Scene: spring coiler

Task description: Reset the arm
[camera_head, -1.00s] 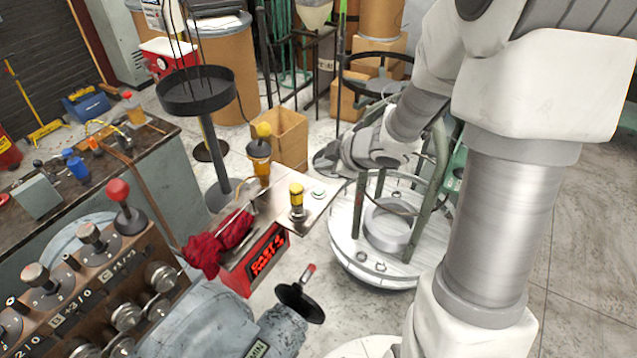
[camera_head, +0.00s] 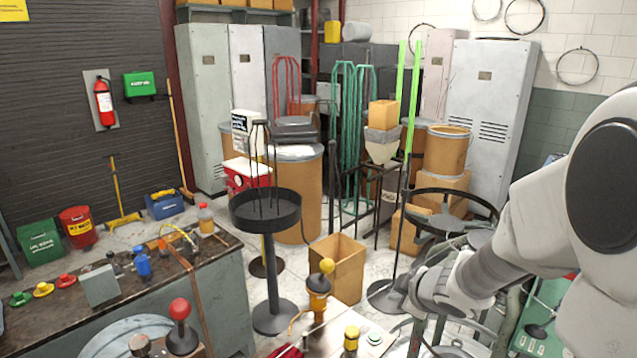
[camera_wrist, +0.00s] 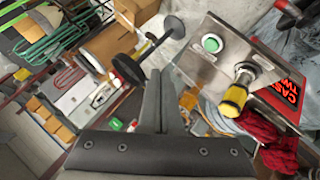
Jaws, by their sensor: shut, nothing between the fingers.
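My arm comes in from the right of the head view, and my gripper (camera_head: 404,288) hangs over the floor beside the control box with the yellow-topped switches. In the wrist view my gripper (camera_wrist: 159,78) shows its two dark fingers pressed together, with nothing between them. The control box's metal top (camera_wrist: 212,72) carries a green button (camera_wrist: 212,43) and a yellow knob (camera_wrist: 233,100), to the right of the fingers. The gripper appears apart from the box and touches nothing that I can see.
A round black stand (camera_head: 266,212) and an open cardboard box (camera_head: 339,266) are left of my gripper. A black-ringed reel stand (camera_head: 455,197) is close behind my forearm. A workbench (camera_head: 214,280) is at left. A red cloth (camera_wrist: 268,138) lies beside the control box.

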